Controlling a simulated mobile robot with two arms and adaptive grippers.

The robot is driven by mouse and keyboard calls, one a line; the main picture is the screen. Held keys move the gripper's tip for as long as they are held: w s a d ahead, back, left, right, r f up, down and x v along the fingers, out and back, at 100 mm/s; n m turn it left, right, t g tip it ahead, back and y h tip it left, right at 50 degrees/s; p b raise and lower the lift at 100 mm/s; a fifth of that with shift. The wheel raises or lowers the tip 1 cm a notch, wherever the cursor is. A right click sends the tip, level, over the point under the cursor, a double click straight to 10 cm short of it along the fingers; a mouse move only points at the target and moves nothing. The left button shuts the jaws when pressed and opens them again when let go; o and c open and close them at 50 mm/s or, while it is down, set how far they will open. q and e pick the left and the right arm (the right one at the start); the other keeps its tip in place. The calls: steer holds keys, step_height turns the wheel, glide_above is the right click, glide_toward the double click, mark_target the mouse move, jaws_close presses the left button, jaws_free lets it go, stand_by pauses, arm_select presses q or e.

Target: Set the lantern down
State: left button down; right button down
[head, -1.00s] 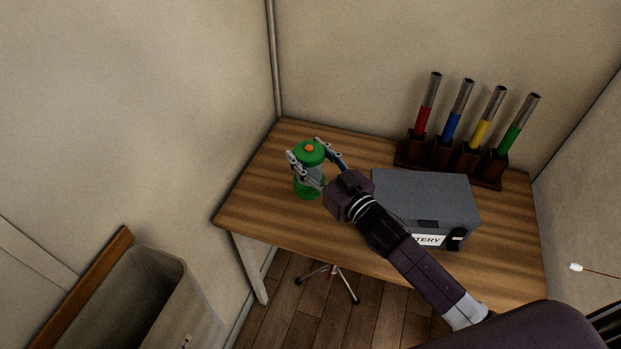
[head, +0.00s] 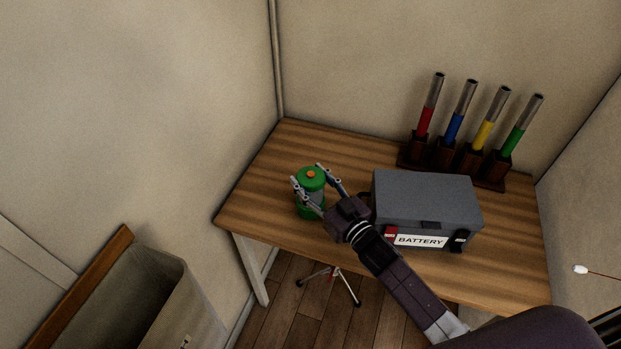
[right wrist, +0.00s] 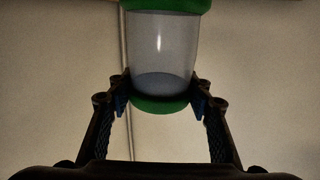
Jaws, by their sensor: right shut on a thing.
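The lantern (head: 311,185) has a green top with an orange button, a clear middle and a green base. It is upright over the left part of the wooden table (head: 260,205). My right gripper (head: 307,174) is shut on it, one finger on each side. In the right wrist view the lantern's clear body (right wrist: 162,50) stands between the two fingers (right wrist: 160,98). I cannot tell for sure whether its base touches the table. My left gripper is not in view.
A grey battery box (head: 425,200) stands right of the lantern, close to my right wrist. Behind it a dark rack (head: 415,153) holds several coloured tubes. A bin (head: 150,290) is at the lower left. The table's left end and back left are clear.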

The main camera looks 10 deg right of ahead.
steer(key=c, duration=1)
jaws_free()
steer(key=shift+r, duration=0.25)
steer(key=v, duration=0.7)
steer(key=shift+s+b, duration=0.25)
steer(key=shift+b, duration=0.1)
steer(key=shift+f, duration=0.15)
